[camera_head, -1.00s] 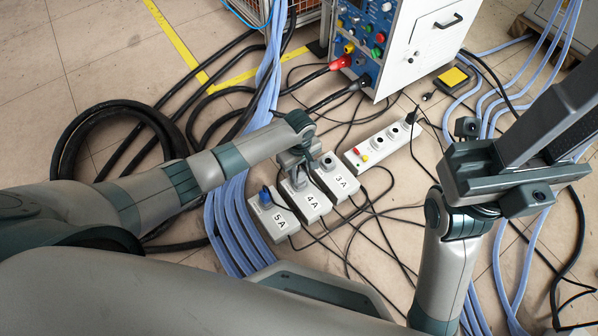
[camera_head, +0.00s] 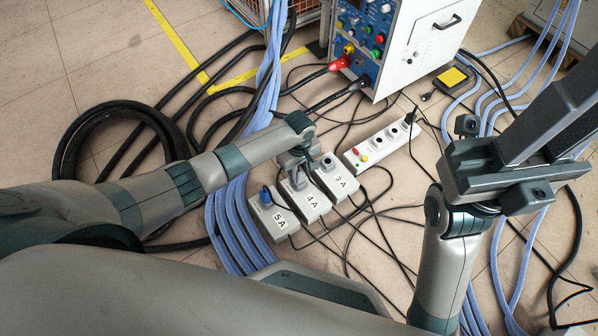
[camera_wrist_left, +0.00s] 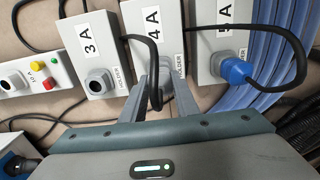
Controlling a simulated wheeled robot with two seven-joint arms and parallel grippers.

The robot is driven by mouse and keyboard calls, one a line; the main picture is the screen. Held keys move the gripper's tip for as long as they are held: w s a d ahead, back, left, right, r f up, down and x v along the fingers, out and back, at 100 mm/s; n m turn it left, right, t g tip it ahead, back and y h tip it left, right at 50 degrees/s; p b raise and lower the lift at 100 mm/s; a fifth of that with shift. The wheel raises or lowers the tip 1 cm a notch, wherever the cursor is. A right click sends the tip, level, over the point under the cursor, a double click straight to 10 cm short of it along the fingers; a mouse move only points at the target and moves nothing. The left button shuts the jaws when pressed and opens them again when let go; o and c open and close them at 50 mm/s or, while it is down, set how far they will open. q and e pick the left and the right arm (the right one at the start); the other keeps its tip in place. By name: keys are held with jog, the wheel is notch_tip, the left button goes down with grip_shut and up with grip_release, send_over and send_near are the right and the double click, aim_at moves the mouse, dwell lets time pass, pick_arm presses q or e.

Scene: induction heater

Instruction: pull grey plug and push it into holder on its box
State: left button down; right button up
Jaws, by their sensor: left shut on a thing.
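Three light grey boxes stand side by side on the floor: 3A (camera_head: 343,192), 4A (camera_head: 318,212) and 5A (camera_head: 279,226). My left gripper (camera_head: 298,176) reaches down to the far end of box 4A. In the left wrist view its fingers are shut on the grey plug (camera_wrist_left: 165,82), at the holder end of box 4A (camera_wrist_left: 160,15). The plug is largely hidden between the fingers, so I cannot tell how deep it sits. A black cable (camera_wrist_left: 153,55) runs beside the fingers. My right gripper (camera_head: 530,125) is raised at the right, away from the boxes; its fingertips are unclear.
A blue plug (camera_wrist_left: 235,70) sits at the holder of box 5A. The round socket on box 3A (camera_wrist_left: 97,82) looks empty. A white power strip (camera_head: 384,142) lies beside the boxes. Blue hoses (camera_head: 232,225) and black cables cover much floor. The heater cabinet (camera_head: 405,40) stands behind.

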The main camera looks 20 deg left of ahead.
pick_arm(q)
jog(key=shift+p, duration=0.55)
dwell(0.4)
jog(key=shift+f+b, duration=0.3)
jog(key=shift+f, duration=0.3)
dwell(0.8)
jog(key=c, duration=1.3)
grip_release()
